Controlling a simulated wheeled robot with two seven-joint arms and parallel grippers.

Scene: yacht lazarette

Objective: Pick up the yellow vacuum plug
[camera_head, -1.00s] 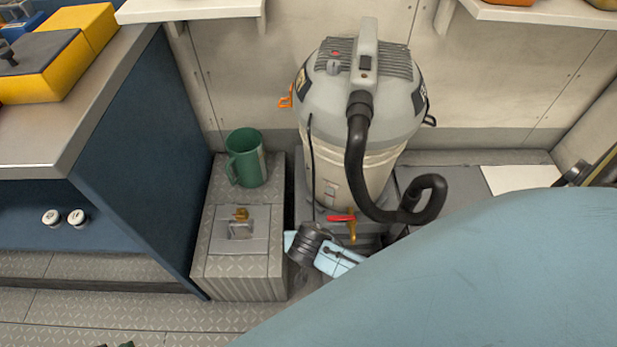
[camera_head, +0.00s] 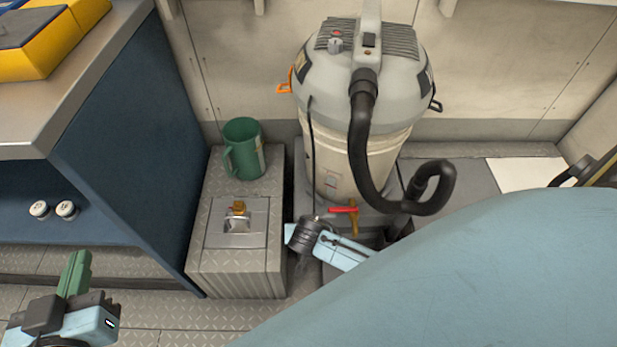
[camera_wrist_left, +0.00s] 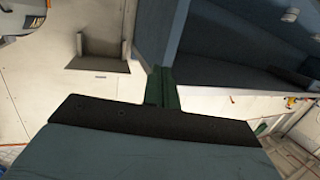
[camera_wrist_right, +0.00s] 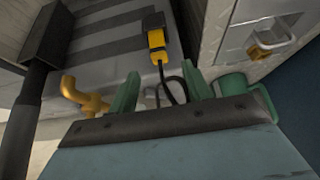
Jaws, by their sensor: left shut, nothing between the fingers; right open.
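The yellow vacuum plug (camera_wrist_right: 156,40), yellow with a black part, lies on a grey surface with dark strips in the right wrist view. Its black cable loops down from it toward my right gripper (camera_wrist_right: 161,90). That gripper's green fingers are apart, with the plug beyond their tips and nothing held. I cannot make out the plug in the head view. My right wrist (camera_head: 312,238) shows there beside the vacuum's base, its fingers hidden. My left gripper (camera_head: 76,272) is shut and empty at the lower left, away from the vacuum; its closed green fingers (camera_wrist_left: 162,88) show in the left wrist view.
The grey vacuum (camera_head: 372,105) with its black hose (camera_head: 358,150) stands at the back. A red-handled brass valve (camera_head: 350,216) is close to my right wrist. A metal box (camera_head: 235,270) carries a green mug (camera_head: 242,150). A blue cabinet (camera_head: 125,150) stands left.

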